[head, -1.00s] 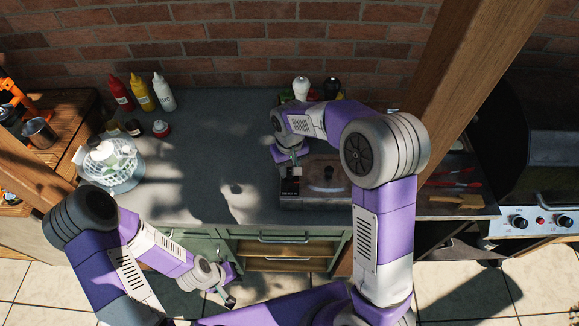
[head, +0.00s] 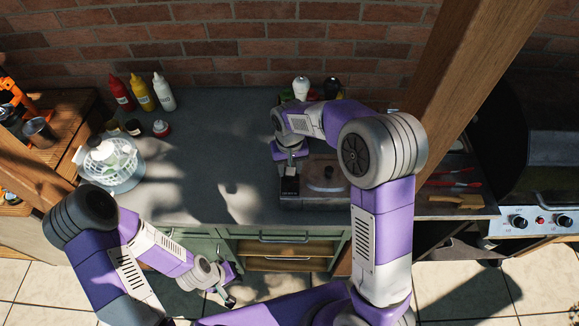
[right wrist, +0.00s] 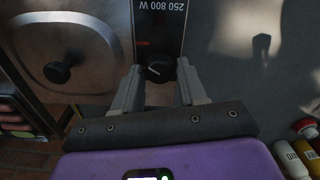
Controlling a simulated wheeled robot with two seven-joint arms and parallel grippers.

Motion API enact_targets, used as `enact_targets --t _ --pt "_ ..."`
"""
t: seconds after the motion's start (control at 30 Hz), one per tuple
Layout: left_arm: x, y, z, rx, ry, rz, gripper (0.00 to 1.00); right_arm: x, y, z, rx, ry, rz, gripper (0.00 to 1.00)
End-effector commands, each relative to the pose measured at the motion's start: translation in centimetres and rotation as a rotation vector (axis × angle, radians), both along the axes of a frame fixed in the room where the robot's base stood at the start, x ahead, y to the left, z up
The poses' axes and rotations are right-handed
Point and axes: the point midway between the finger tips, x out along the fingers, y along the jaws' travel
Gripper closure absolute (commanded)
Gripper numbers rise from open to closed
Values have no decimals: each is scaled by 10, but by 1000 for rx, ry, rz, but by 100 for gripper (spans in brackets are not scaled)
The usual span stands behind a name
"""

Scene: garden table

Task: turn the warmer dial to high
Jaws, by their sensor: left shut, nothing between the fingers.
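The warmer (head: 313,203) is a low metal box on the counter, with a lid and dark knob at its right. In the right wrist view its black panel (right wrist: 173,22) appears upside down, with "250 800 W" and a red mark. The dark round dial (right wrist: 160,69) has a pale pointer line. My right gripper (right wrist: 160,74) is open, with one finger on each side of the dial; I cannot tell if they touch it. In the head view the right gripper (head: 290,171) is over the panel and hides the dial. My left gripper (head: 231,299) is shut and empty, low before the cabinets.
Red, yellow and white bottles (head: 142,93) stand at the back left by the brick wall. A salad spinner (head: 110,160) is at the counter's left. Shakers (head: 302,88) stand behind the warmer. The middle counter is clear.

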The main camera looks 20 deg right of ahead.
Motion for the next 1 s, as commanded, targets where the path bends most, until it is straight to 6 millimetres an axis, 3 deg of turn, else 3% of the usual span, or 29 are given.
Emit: enact_targets --t 0.1,0.43,0.8,1.0 --pt "0 0 0 0 0 0 100 0 0 0 0 2 1 42" --pt "0 0 1 0 0 0 100 -1 0 4 0 3 1 42" --pt "0 0 6 0 0 0 100 0 0 61 1 0 1 42" --pt "0 0 7 0 0 0 100 -1 0 75 0 2 2 42"
